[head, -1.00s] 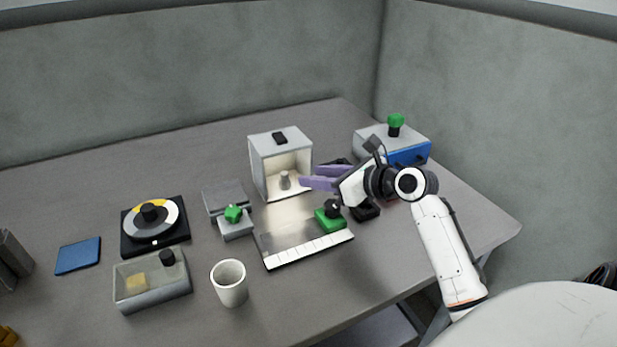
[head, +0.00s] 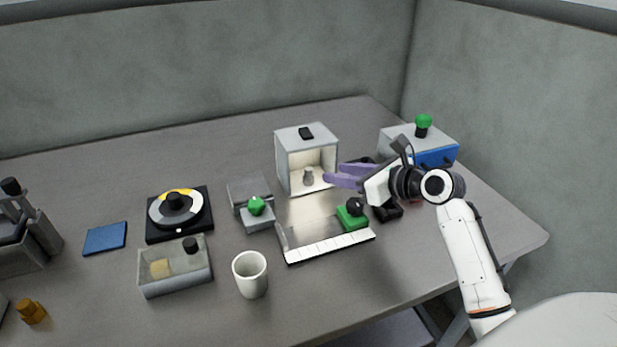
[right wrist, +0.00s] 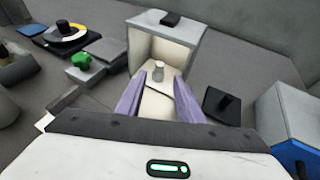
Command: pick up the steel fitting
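The steel fitting (head: 308,177) is a small grey piece standing upright inside the open-fronted white box (head: 291,165). In the right wrist view the fitting (right wrist: 158,70) stands on the box floor, ahead of and between my fingertips. My right gripper (head: 328,177) has purple fingers and is at the front right of the box opening. In the right wrist view my right gripper (right wrist: 150,92) has its two fingers spread apart with nothing between them, just short of the fitting. My left gripper is not in view.
A blue-and-grey box (head: 436,157) stands right. A cup (head: 250,275), a clear-lidded bin (head: 175,272) and a turntable (head: 180,214) are left.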

